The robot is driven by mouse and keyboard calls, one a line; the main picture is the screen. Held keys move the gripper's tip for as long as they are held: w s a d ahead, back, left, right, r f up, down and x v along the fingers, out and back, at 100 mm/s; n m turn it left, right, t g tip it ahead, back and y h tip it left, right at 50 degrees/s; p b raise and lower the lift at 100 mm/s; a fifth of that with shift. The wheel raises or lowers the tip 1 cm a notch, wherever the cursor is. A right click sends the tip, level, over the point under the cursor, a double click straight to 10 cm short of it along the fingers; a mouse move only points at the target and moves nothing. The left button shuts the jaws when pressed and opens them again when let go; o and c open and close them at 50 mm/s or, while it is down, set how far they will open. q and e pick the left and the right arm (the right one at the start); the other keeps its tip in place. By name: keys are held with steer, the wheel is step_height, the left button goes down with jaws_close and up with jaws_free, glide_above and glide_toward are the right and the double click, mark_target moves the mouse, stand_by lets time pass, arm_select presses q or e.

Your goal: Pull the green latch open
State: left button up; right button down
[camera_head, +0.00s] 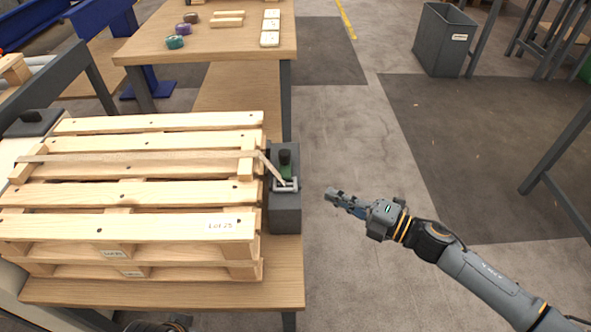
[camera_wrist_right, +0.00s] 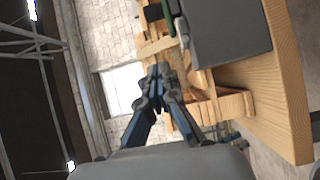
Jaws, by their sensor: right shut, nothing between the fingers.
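The green latch (camera_head: 286,171) sits on top of a dark grey block (camera_head: 286,215) at the right edge of the wooden table, beside the pallet stack. A black knob and a pale metal bar (camera_head: 286,185) are at the latch. The latch also shows as a green strip in the right wrist view (camera_wrist_right: 184,33). My right gripper (camera_head: 330,195) is to the right of the block, apart from it, with its fingers shut and empty; the fingertips meet in the wrist view (camera_wrist_right: 158,72). Only a small part of my left arm shows at the bottom edge of the head view.
The pallet stack (camera_head: 135,228) stands directly left of the block, with a thin slat reaching across to the latch. A second table (camera_head: 255,48) with small parts is behind. A grey bin (camera_head: 443,38) stands at the back right. The floor around my right gripper is clear.

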steer(key=shift+a, duration=0.1)
glide_toward(283, 161)
steer(key=s+a, duration=0.1)
steer(key=a, duration=0.3)
steer(key=w, duration=0.1)
steer(key=w+a+b, duration=0.1)
steer(key=shift+w, duration=0.4)
arm_select(q)
steer(key=shift+b+v, duration=0.3)
steer(key=shift+v, duration=1)
arm_select(e)
steer(key=shift+w+a+r, duration=0.1)
steer(key=shift+w+a, duration=0.05)
steer(key=shift+w, duration=0.4)
arm_select(q)
steer(key=shift+s+a, duration=0.1)
arm_select(e)
steer(key=shift+w, duration=0.3)
steer(key=w+b, duration=0.1)
steer(key=w, duration=0.4)
steer(key=shift+w, duration=0.1)
arm_select(q)
steer(key=shift+w+f, duration=0.65)
steer(key=shift+w, duration=0.05)
